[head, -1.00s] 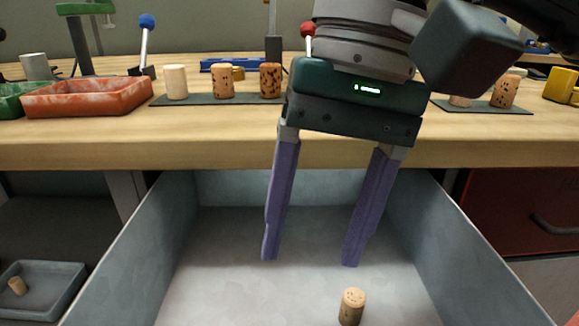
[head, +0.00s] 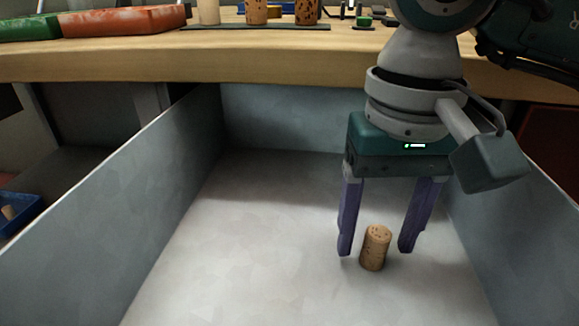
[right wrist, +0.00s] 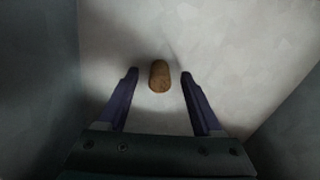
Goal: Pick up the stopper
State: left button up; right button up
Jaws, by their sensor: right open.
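The cork stopper (head: 375,248) stands upright on the floor of the open grey drawer (head: 250,215). It is light brown with dark specks on top. My right gripper (head: 376,250) is open, pointing down into the drawer, with one purple finger on each side of the stopper and visible gaps to it. In the right wrist view the stopper (right wrist: 159,76) shows between the fingertips of the gripper (right wrist: 159,74), apart from both. My left gripper is not in view.
Drawer walls rise left, right and behind. The wooden bench (head: 200,62) overhangs the back, with several corks on a dark mat (head: 230,27), and a red tray (head: 124,21). A blue tray (head: 22,215) sits lower left. The drawer floor left of the stopper is clear.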

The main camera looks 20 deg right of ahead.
grip_shut()
dwell(0.6)
